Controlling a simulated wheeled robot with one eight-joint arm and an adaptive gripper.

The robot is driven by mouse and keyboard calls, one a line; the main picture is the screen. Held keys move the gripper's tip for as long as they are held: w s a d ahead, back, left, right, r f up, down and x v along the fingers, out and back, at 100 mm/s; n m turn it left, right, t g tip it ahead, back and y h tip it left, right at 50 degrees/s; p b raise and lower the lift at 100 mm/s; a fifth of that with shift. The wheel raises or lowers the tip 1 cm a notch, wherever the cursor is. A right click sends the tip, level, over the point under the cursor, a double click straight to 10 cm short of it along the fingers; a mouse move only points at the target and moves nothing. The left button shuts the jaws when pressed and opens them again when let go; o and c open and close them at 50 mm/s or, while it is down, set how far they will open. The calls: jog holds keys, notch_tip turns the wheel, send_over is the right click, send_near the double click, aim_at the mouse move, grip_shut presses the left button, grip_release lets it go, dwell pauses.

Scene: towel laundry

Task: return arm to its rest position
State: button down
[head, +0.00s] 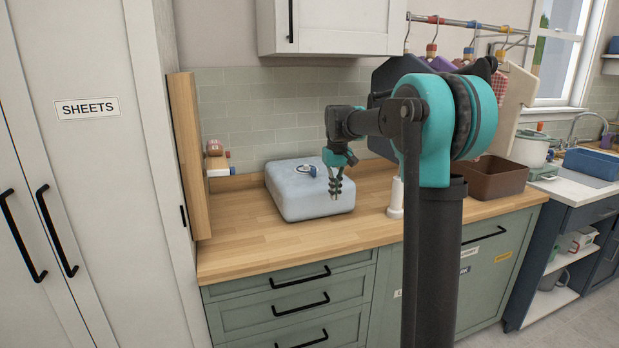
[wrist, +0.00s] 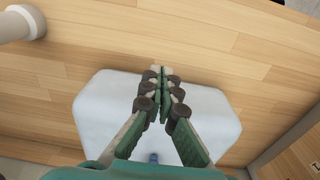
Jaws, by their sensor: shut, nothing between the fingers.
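My gripper (head: 336,187) hangs fingers-down over the right part of a pale blue-white, rounded box-like item (head: 295,200) on the wooden counter. In the wrist view my gripper (wrist: 163,88) is shut, fingertips together, with nothing between them. The pale item (wrist: 95,120) lies below and behind the fingers there. A small blue knob-like part (head: 313,171) shows on its top in the head view. I cannot tell whether the fingers touch the item. My arm reaches in from the right, bent at the elbow.
The wooden counter (head: 240,250) is clear in front of the item. A white upright cylinder (head: 396,200) and a brown bin (head: 490,178) stand to the right. A rail with hanging garments (head: 515,95) is behind my arm. A tall white cabinet marked SHEETS (head: 90,170) stands left.

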jog(key=s+d+f+m+t, duration=0.1)
jog(key=s+d+f, duration=0.1)
jog(key=s+f, duration=0.5)
jog(key=s+d+f+m+t, duration=0.1)
jog(key=s+d+f, duration=0.2)
jog(key=s+f, duration=0.4)
jog(key=s+d+f+m+t, duration=0.1)
jog(key=s+d+f, duration=0.2)
jog(key=s, duration=1.5)
notch_tip(320, 180, down, 4)
jog(key=shift+s+f+t, duration=0.2)
jog(key=shift+s+t, duration=0.1)
jog(key=shift+s, duration=0.05)
